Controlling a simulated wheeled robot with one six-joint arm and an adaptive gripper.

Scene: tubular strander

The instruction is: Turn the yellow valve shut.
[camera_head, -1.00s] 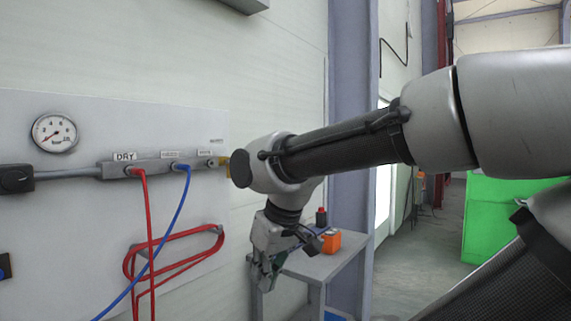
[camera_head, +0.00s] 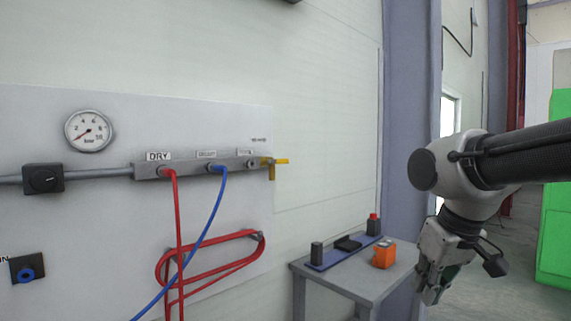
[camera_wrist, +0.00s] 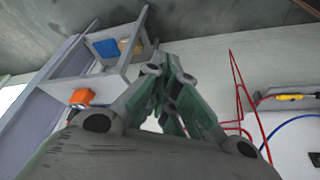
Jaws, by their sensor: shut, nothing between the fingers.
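The yellow valve (camera_head: 273,163) sits at the right end of the grey manifold bar on the wall panel. Its handle shows a horizontal part and a short part hanging down. In the wrist view a small yellow part (camera_wrist: 288,97) shows at the right, on the bar. My gripper (camera_head: 428,296) hangs low at the right in the head view, well to the right of the valve and apart from it. Its fingers (camera_wrist: 172,98) are shut with nothing between them.
A grey table (camera_head: 345,282) stands below and right of the panel, bearing an orange box (camera_head: 384,255) and small black items on a blue strip. Red hose (camera_head: 176,230) and blue hose (camera_head: 211,222) hang from the manifold (camera_head: 190,170). The wall between valve and pillar (camera_head: 411,100) is clear.

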